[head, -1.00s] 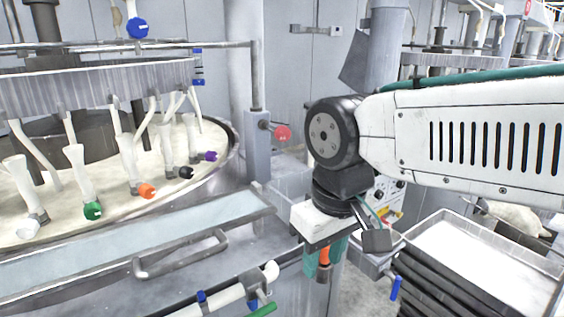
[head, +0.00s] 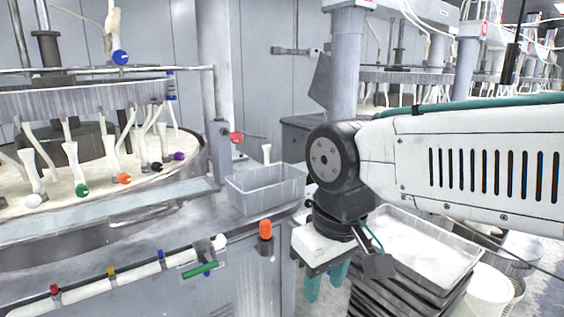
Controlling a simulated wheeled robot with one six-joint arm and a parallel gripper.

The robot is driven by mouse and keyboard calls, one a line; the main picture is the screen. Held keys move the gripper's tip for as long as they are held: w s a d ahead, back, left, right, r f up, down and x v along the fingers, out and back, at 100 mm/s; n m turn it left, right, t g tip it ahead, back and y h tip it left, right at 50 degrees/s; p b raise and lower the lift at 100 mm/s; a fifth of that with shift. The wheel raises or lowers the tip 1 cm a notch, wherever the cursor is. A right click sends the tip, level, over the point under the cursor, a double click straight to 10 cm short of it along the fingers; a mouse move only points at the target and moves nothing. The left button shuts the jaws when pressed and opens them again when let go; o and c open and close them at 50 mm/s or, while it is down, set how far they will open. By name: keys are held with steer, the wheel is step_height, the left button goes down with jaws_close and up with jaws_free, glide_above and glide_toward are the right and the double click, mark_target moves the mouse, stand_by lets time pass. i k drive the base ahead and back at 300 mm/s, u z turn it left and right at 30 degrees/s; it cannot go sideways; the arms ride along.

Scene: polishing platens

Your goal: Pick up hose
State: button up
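A white hose-like tube (head: 145,270) with coloured clips runs along the front edge of the left machine. It ends near a green handle (head: 200,270). I cannot tell whether this tube is the hose of the task. Several short white hoses with coloured ends, one of them green (head: 77,172), also hang over the round platen at left. My gripper (head: 326,285) points down at the lower middle, right of the tube and apart from it. Its teal fingers are apart, with nothing visible between them.
A grey bin (head: 265,191) stands on the counter, with an orange knob (head: 265,229) at the counter's front edge. A tray (head: 420,246) on a dark stack stands to the right of my gripper, with a white bucket (head: 488,290) beyond.

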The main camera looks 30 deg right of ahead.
mark_target(266, 147)
steer(key=z, duration=0.55)
steer(key=i, duration=1)
